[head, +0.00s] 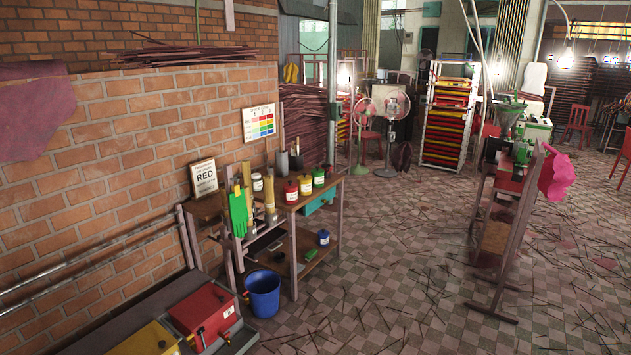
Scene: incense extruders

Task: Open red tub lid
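A red tub (203,308) sits on a low dark bench at the bottom left of the head view. Its flat red lid looks closed on top, and small metal fittings show on it and on its front. A yellow tub (148,341) stands beside it to the left, partly cut off by the bottom edge. Neither of my grippers is in view.
A blue bucket (263,294) stands on the floor just right of the red tub. Behind it, a wooden workbench (322,200) holds several coloured jars and a RED sign (203,177). A brick wall (110,180) runs along the left. Tiled floor (400,270) with scattered sticks lies open to the right.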

